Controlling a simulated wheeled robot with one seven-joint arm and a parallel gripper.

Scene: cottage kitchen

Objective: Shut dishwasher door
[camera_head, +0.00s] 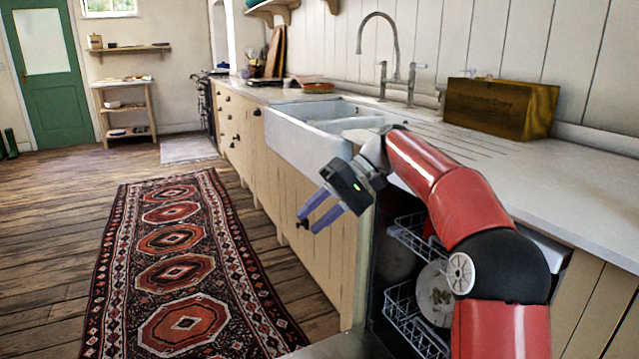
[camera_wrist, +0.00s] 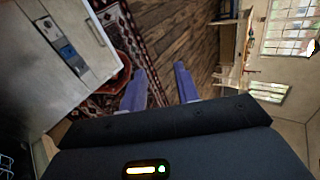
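The dishwasher (camera_head: 378,285) stands open under the counter at the lower right of the head view. Its door (camera_head: 345,347) is folded down, and only a grey strip shows at the bottom edge. In the wrist view a pale panel with a grey and blue dispenser-like strip at upper left looks like the inner face of the door (camera_wrist: 40,85). My gripper (camera_head: 308,222) is in front of the cabinets, left of the dishwasher opening and above the door's level. Its two bluish fingers (camera_wrist: 159,70) are apart and empty. My arm hides part of the opening.
Inside the dishwasher are wire racks (camera_head: 408,325) and a plate (camera_head: 436,295). A white sink (camera_head: 300,140) and counter (camera_head: 560,185) with a wooden box (camera_head: 500,108) lie above. A patterned rug (camera_head: 180,270) covers the open floor to the left.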

